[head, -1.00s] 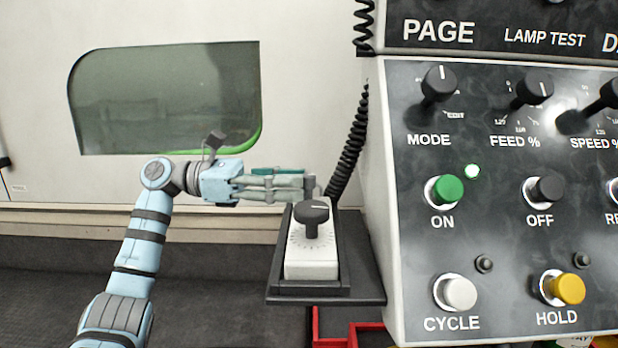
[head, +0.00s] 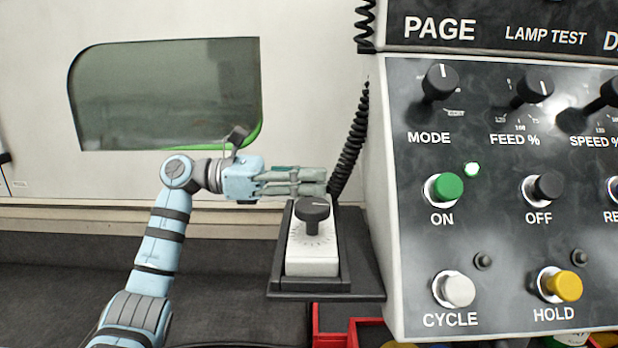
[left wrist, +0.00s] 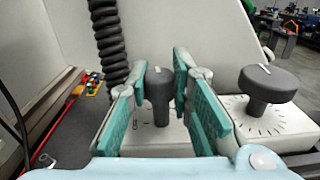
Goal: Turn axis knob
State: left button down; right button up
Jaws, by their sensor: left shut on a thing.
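A white hand-held box (head: 312,268) sits in a dark holder and carries two dark knobs. The front knob (head: 313,212) stands free, with a pale mark on its top; it also shows at the right in the left wrist view (left wrist: 268,82). The far knob (left wrist: 158,95) is between the green-padded fingers of my left gripper (left wrist: 160,88), which is shut on it. In the head view my left gripper (head: 318,181) reaches in from the left over the box's far end, and its fingers hide the far knob. My right gripper is not in view.
A large control panel (head: 400,250) with knobs and buttons stands close on the right. A black coiled cable (head: 350,150) hangs just behind the box. A red frame (head: 330,338) lies below the holder. The space left of the holder is open.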

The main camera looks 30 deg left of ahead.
pick_arm(q)
jog(key=shift+f, duration=0.1)
jog(key=n+t+y+b, duration=0.1)
jog(key=n+t, duration=0.1)
jog(key=shift+t, duration=0.3)
jog(key=shift+n+t+y, duration=0.8)
jog(key=shift+t+y, duration=0.3)
jog(key=n+t+y+p, duration=0.1)
jog(key=n+t+y, duration=0.1)
jog(key=n+t+y+p, duration=0.1)
jog(key=n+t+y, duration=0.1)
jog(key=y, duration=0.1)
jog(key=shift+r+p, duration=0.2)
jog(key=shift+p, duration=0.1)
jog(key=shift+n+t+y+p, duration=0.6)
jog(key=shift+n+y, duration=0.7)
jog(key=shift+y, duration=0.5)
jog(key=shift+f+y, duration=0.1)
jog(key=shift+y, duration=0.2)
jog(key=c, duration=1.4)
grip_release()
